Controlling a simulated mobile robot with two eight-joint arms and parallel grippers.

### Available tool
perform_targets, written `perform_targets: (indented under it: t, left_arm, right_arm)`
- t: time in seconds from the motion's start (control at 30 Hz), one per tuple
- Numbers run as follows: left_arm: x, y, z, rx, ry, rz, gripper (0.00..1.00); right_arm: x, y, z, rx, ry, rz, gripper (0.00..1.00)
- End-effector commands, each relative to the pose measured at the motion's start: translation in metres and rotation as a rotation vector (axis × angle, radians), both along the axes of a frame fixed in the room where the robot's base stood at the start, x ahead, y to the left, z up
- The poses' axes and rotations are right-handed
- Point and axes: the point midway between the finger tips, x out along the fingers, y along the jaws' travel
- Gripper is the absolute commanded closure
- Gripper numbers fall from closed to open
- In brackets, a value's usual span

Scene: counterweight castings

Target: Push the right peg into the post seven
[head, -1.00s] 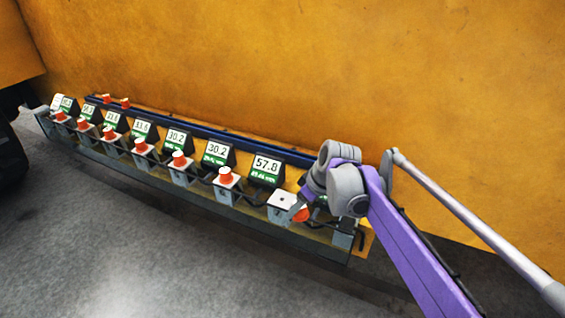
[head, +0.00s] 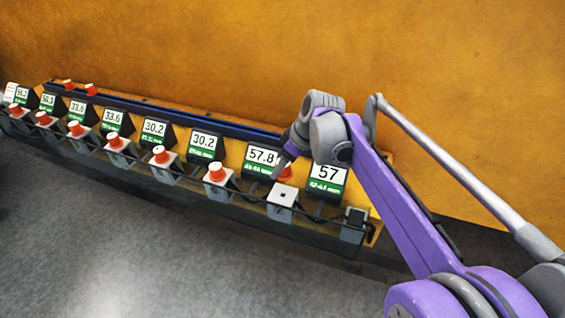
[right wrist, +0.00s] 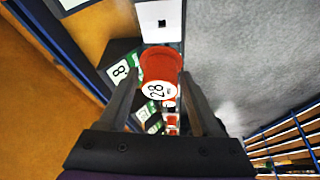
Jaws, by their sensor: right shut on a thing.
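My right gripper (head: 283,163) comes in from the right in the head view. It is shut on a red peg (head: 288,171), which also shows between the fingers in the right wrist view (right wrist: 161,66), with a white label reading 28. The peg is behind and a little above a white-topped post (head: 283,192), in front of the displays. This post has a small dark square hole and no peg; it also shows just beyond the peg in the right wrist view (right wrist: 160,22). Peg and post look apart. My left gripper is not in view.
Several other posts to the left carry red pegs, the nearest one (head: 216,172). Number displays stand behind the row, including 57.8 (head: 262,156) and 57 (head: 327,174). Two loose red pegs (head: 69,84) (head: 90,89) lie at the back left. Grey floor in front is clear.

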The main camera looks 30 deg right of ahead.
Motion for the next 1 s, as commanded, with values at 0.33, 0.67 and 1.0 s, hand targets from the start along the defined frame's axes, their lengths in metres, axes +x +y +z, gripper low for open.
perform_targets:
  t: [0.33, 0.67, 1.0]
  left_arm:
    - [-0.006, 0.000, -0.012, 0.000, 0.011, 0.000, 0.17]
    - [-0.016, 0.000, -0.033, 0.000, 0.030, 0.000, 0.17]
    - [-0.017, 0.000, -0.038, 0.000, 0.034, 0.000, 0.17]
  right_arm:
    - [-0.001, 0.000, -0.018, 0.002, 0.001, 0.001, 0.91]
    - [-0.001, 0.000, -0.049, 0.002, 0.000, 0.000, 0.91]
    - [0.000, 0.000, -0.057, 0.001, -0.003, 0.000, 0.91]
